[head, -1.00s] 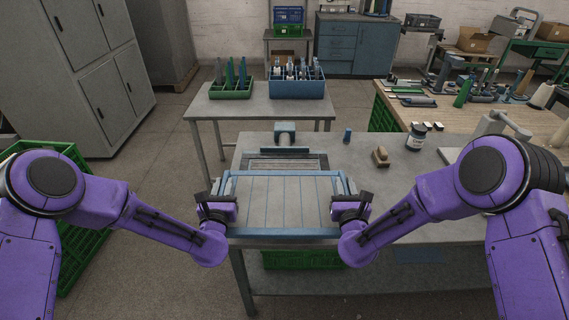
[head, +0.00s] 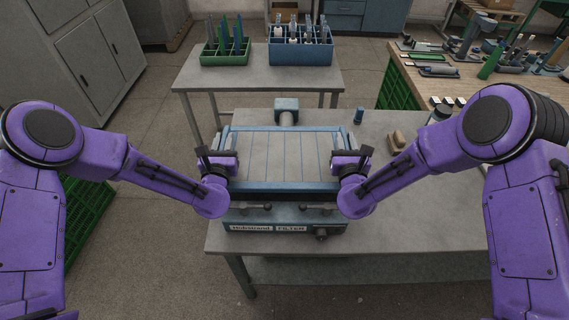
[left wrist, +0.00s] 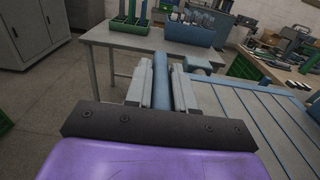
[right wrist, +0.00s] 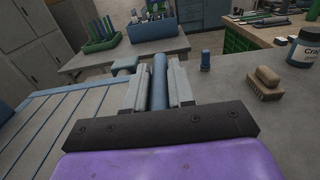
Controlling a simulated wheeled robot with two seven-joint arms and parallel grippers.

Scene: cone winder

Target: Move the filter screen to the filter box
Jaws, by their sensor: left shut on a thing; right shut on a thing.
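The filter screen (head: 285,155) is a flat grey panel with a blue frame and thin blue ribs. My left gripper (head: 216,160) is shut on its left side bar, and my right gripper (head: 350,160) is shut on its right side bar. In the left wrist view the jaws (left wrist: 162,90) clamp the blue bar; in the right wrist view the jaws (right wrist: 159,88) do the same. The filter box (head: 285,216), with a labelled front and knobs, is below the screen. The screen covers most of its top, and I cannot tell whether they touch.
The box stands on a grey table (head: 440,215) with a brush (head: 397,141), a small blue bottle (head: 358,116) and a jar (head: 439,115) to the right. Behind are a green rack (head: 225,54) and a blue crate (head: 301,50) on another table.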

